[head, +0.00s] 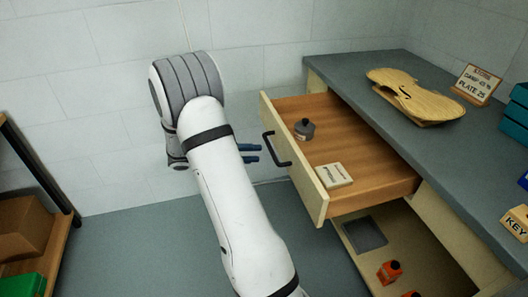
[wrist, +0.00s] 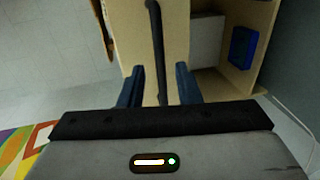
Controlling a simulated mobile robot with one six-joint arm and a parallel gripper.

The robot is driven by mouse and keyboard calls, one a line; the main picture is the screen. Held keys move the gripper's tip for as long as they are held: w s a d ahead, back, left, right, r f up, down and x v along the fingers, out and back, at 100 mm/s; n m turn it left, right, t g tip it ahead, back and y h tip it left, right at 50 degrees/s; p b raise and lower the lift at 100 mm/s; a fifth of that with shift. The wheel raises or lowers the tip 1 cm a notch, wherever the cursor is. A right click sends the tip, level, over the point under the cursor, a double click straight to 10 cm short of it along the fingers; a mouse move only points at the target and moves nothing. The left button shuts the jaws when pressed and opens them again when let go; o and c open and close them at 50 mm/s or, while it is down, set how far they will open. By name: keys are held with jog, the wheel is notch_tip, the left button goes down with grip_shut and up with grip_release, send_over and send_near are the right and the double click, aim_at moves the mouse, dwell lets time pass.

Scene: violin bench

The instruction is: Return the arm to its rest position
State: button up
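My arm reaches up across the head view, and its blue fingers (head: 249,153) point right toward the open drawer's dark handle (head: 277,149). In the head view the fingertips appear just short of the handle. In the wrist view my gripper (wrist: 158,86) is open, with its two fingers apart. The dark handle bar (wrist: 157,45) shows in the gap between them, with no finger visibly closed on it. The drawer (head: 312,186) is pulled out from the bench. It holds a dark grey lidded pot (head: 304,128) and a pale labelled block (head: 333,175).
The bench top (head: 400,125) carries a violin plate (head: 415,95), a sign (head: 477,83), teal bins (head: 516,115) and a KEY block (head: 517,222). Below the drawer, an open compartment holds orange bottles (head: 389,271) and a grey pad (head: 364,234). A shelf (head: 58,235) with boxes stands left.

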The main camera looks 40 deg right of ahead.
jog(key=shift+w+a+r, duration=0.1)
jog(key=shift+w+a, duration=0.1)
jog(key=shift+a, duration=0.3)
jog(key=s+a+r+n+t+y+p, duration=0.1)
jog(key=s+a+r+t+y+p, duration=0.2)
jog(key=a+r+p, duration=0.4)
jog(key=s+a+r+n+t+y+p, duration=0.2)
jog(key=s+a+r+y+p, duration=0.4)
jog(key=r, duration=0.7)
jog(key=s+a+r+n+t+y+p, duration=0.1)
jog(key=s+a+r+t+y+p, duration=0.2)
jog(key=s+a+r+y+p, duration=0.2)
jog(key=s+a+r+p, duration=0.3)
jog(key=a+r, duration=0.2)
jog(key=shift+s+a+r+n+t+p, duration=0.25)
jog(key=shift+a+n+t+p, duration=0.05)
jog(key=shift+a+p, duration=0.05)
